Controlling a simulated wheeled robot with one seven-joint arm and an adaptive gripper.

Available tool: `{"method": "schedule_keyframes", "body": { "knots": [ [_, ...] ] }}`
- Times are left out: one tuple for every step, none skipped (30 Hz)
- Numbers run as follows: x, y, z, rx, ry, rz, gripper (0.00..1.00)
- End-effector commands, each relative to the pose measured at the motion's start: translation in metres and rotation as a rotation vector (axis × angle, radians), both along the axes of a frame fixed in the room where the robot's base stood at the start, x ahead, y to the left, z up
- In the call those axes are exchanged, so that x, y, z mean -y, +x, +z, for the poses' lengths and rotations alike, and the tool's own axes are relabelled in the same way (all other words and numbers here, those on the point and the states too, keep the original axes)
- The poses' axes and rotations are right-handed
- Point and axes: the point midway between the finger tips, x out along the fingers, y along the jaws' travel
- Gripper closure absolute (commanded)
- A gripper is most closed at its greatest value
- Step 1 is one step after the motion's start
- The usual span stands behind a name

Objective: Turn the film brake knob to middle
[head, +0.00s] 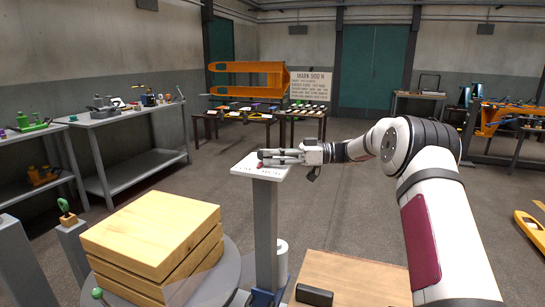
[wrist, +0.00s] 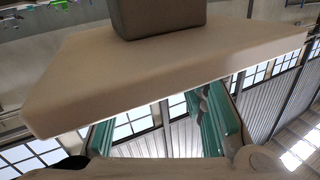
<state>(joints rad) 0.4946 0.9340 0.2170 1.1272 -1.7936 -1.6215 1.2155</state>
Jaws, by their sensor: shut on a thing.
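In the head view a pale panel (head: 247,171) sits on top of a grey post. My gripper (head: 268,156) lies level over the panel, reaching in from the right, with its fingers shut on the film brake knob. The knob is mostly hidden between the fingertips; only a small reddish spot shows there. I cannot tell which way it is turned. Faint lettering on the panel's front is too small to read. The wrist view shows the panel (wrist: 160,70) as a wide slab with the grey post (wrist: 160,15) at the top; the knob does not show clearly there.
A stack of wooden boards (head: 150,235) stands on a round grey table at the front left, close to the post (head: 266,230). A wooden surface (head: 360,280) with a black block (head: 314,295) lies at the front. Workbenches line the left and back; open floor lies between.

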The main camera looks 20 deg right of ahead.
Motion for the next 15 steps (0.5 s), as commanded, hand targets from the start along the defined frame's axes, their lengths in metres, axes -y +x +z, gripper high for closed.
{"method": "schedule_keyframes", "body": {
  "knots": [
    [-0.0008,-0.0001,0.0,0.0,0.001,0.001,0.89],
    [-0.0008,-0.0001,0.0001,0.0,0.001,0.001,0.89],
    [-0.0009,-0.0001,0.0001,0.0,0.001,0.001,0.89],
    [-0.0009,-0.0001,0.0002,0.0,0.001,0.001,0.57],
    [-0.0009,-0.0001,0.0002,0.0,0.001,0.001,0.5],
    [-0.0008,0.0,0.0002,0.0,0.001,0.001,0.41],
    [-0.0008,0.0,0.0002,0.0,0.001,0.001,0.41],
    [-0.0008,0.0,0.0002,0.0,0.001,0.001,0.41],
    [-0.0007,0.0,0.0002,0.0,0.001,0.001,0.41],
    [-0.0006,0.0,0.0003,0.0,0.001,0.001,0.41],
    [-0.0006,0.0001,0.0003,0.0,0.001,0.0,0.41],
    [-0.0005,0.0,0.0003,0.0,0.001,0.0,0.41],
    [-0.0004,0.0,0.0003,0.0,0.001,0.0,0.41],
    [-0.0004,0.0,0.0003,0.0,0.001,0.0,0.41],
    [0.0,0.0,0.0003,0.0,0.001,0.0,0.41]
  ]
}}
